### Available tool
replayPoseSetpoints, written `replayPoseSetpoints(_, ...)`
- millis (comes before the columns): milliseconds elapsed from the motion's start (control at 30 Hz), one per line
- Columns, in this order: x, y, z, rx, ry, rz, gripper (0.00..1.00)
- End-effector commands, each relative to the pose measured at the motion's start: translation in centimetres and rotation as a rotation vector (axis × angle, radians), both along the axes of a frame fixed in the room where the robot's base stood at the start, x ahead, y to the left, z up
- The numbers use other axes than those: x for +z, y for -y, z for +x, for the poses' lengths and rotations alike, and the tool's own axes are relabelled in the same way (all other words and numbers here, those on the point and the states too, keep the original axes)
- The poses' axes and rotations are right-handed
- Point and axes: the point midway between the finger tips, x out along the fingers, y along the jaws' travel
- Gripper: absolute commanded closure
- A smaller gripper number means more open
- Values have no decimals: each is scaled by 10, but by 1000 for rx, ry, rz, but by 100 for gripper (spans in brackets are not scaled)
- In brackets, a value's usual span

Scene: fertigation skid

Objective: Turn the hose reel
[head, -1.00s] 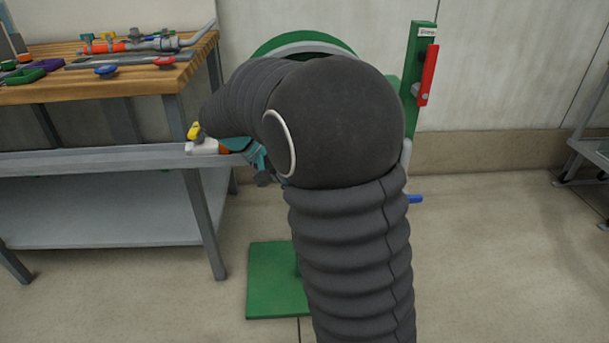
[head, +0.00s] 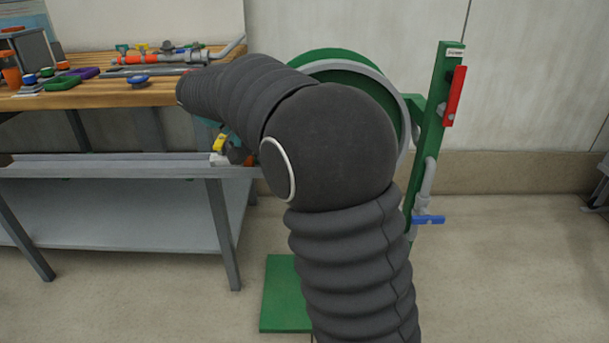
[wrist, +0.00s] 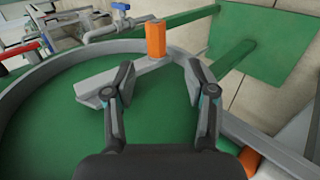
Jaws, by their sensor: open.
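The hose reel shows in the head view as a green disc with a grey rim (head: 350,62), partly hidden behind my arm. In the wrist view the reel's green face (wrist: 60,130) fills much of the picture inside its grey rim. An orange handle (wrist: 156,40) stands at the rim, just beyond my gripper (wrist: 158,75). The two fingers are apart, with nothing held between them. The handle lines up with the gap between the fingers, and a grey bar runs beneath it. My gripper is hidden in the head view.
A green post (head: 430,150) with a red lever (head: 454,96) and a blue handle (head: 428,219) stands right of the reel. A workbench (head: 100,95) with pipe parts stands at left. A green base plate (head: 285,293) lies on the floor.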

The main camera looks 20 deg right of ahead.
Motion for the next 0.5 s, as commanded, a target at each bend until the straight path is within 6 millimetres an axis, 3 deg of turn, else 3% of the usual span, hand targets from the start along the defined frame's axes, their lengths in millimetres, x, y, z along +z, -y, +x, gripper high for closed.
replayPoseSetpoints(400, 8, -7, 2, -1, -1, 0, 45)
replayPoseSetpoints(433, 8, -7, 2, -1, -1, 0, 47)
replayPoseSetpoints(500, 8, -7, 2, 1, 0, 3, 65)
